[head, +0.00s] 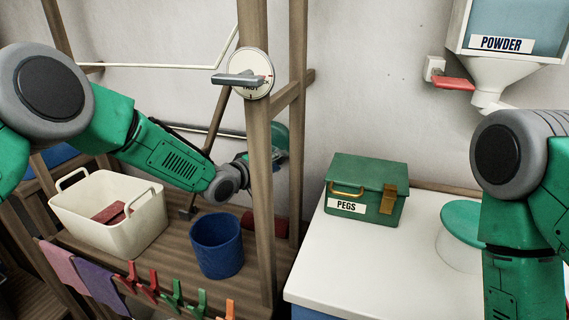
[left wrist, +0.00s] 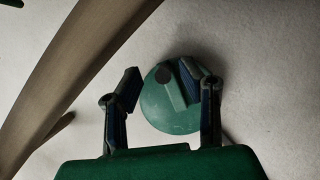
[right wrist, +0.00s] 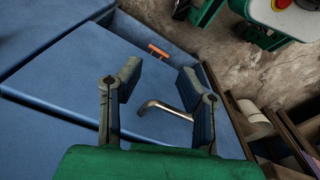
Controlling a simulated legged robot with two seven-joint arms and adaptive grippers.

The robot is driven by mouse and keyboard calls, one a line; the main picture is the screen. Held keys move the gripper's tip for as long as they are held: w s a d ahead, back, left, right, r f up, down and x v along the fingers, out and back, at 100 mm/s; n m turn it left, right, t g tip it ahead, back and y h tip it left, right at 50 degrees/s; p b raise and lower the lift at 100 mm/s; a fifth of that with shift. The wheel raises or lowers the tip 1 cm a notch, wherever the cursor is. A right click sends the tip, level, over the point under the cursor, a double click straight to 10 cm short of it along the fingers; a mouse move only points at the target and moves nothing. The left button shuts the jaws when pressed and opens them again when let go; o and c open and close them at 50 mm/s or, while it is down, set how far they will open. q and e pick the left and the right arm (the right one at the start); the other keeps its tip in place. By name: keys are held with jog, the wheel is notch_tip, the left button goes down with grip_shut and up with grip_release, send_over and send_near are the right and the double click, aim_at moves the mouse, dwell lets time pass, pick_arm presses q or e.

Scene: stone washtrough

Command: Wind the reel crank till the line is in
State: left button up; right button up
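The green round reel (left wrist: 165,118) is on the wall in the left wrist view, with a short green crank (left wrist: 174,92) and a dark round spot at the crank's upper left end. In the head view the reel (head: 281,137) is partly hidden behind a wooden post. My left gripper (left wrist: 162,72) is open in front of the reel, its right finger overlapping the crank in the picture; I cannot tell whether they touch. The post hides part of this gripper in the head view. My right gripper (right wrist: 160,68) is open and empty. No line is clearly visible.
The wooden post (head: 259,170) carries a round dial with a grey lever (head: 238,79). A white tub (head: 110,230) and a blue bucket (head: 217,247) stand below my left arm. A green PEGS box (head: 366,188) sits on the white counter (head: 360,260). A powder dispenser (head: 505,40) hangs at upper right.

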pick_arm(q)
jog(key=shift+w+d+f, duration=0.2)
jog(key=shift+w, duration=0.3)
jog(key=shift+w+a+f, duration=0.1)
jog(key=shift+w, duration=0.5)
jog(key=shift+d, duration=0.55)
grip_shut()
jog(key=shift+a, duration=0.1)
jog(key=shift+a, duration=0.15)
jog(key=shift+w+f, duration=0.1)
jog(key=shift+w+a+f+m+y, duration=0.1)
jog(key=shift+a+f+m+y, duration=0.35)
jog(key=shift+m, duration=0.4)
jog(key=shift+w+a+f+m+y, duration=0.2)
jog(key=shift+m+y, duration=0.35)
jog(key=shift+m, duration=0.25)
jog(key=shift+w+a+f+m+y, duration=0.1)
jog(key=shift+a+f+m+y, duration=0.35)
jog(key=shift+m, duration=0.4)
